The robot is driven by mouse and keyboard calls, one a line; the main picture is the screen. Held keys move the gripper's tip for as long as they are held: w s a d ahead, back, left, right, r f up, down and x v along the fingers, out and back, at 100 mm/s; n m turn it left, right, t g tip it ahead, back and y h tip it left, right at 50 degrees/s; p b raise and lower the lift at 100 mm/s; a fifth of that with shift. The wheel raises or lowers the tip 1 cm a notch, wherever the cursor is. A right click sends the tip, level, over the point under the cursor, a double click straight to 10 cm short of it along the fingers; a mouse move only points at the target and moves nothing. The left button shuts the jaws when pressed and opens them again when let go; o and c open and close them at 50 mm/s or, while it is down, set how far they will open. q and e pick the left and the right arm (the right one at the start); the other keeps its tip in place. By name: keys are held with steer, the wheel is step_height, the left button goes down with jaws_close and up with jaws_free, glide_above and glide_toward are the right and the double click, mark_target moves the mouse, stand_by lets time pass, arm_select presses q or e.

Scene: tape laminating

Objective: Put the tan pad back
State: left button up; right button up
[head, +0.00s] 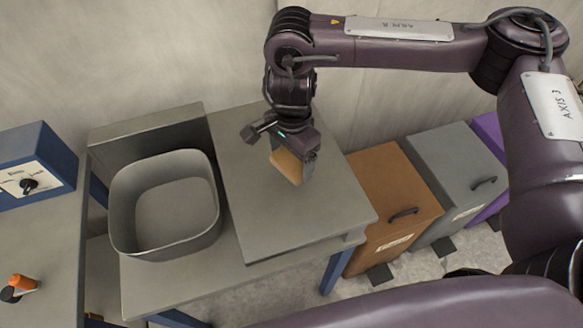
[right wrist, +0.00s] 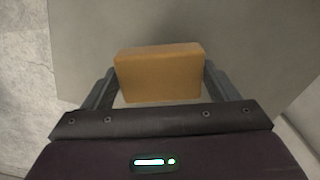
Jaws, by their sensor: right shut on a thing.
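The tan pad (head: 287,166) is a small block held by my right gripper (head: 292,170) over the grey raised board on the table. In the right wrist view the pad (right wrist: 160,73) sits between the two fingers of the right gripper (right wrist: 161,82), which are shut on its sides. I cannot tell whether the pad's underside touches the board. My left gripper is not in view.
A grey open basin (head: 165,205) stands left of the grey board (head: 300,215) and looks empty. A blue control box (head: 35,165) and an orange-handled item (head: 22,283) are at far left. Brown (head: 395,195), grey (head: 455,165) and purple bins stand at right.

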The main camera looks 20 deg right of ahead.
mark_target(291, 160)
steer(key=shift+f, duration=2.05)
steer(key=shift+b, duration=0.3)
steer(key=o, duration=0.8)
steer(key=shift+f, duration=0.1)
steer(key=shift+r, duration=0.2)
step_height(291, 160, up, 12)
steer(key=shift+d+f+p, duration=0.1)
steer(key=shift+p, duration=0.55)
